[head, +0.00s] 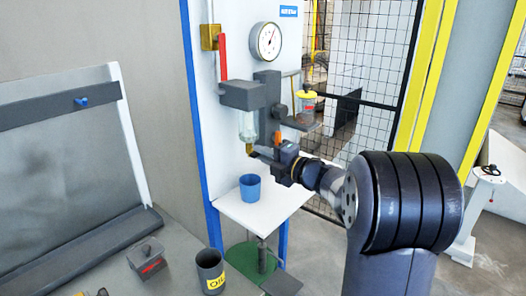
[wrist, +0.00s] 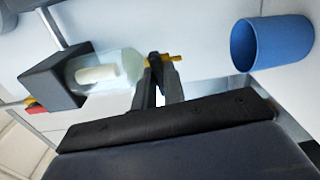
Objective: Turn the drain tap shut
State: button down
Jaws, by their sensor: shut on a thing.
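The drain tap (head: 249,148) is a small brass-yellow fitting under the clear filter bowl (head: 247,126), which hangs from a grey filter body (head: 243,94). In the wrist view the tap (wrist: 174,57) sticks out from the end of the bowl (wrist: 108,73), with a dark part beside it. My gripper (head: 255,153) reaches in from the right and is shut on the tap; its two dark fingers (wrist: 160,76) show close together there. The fingers hide part of the tap, and I cannot tell its turn position.
A blue cup (head: 250,188) stands on the white shelf (head: 236,210) below the tap. A red-handled valve (head: 223,57), a pressure gauge (head: 266,41) and a yellow-capped bowl (head: 305,101) are nearby on the panel. An oil cup (head: 210,272) stands at the lower left.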

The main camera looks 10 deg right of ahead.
jog(key=shift+m, duration=0.7)
jog(key=c, duration=1.5)
grip_release()
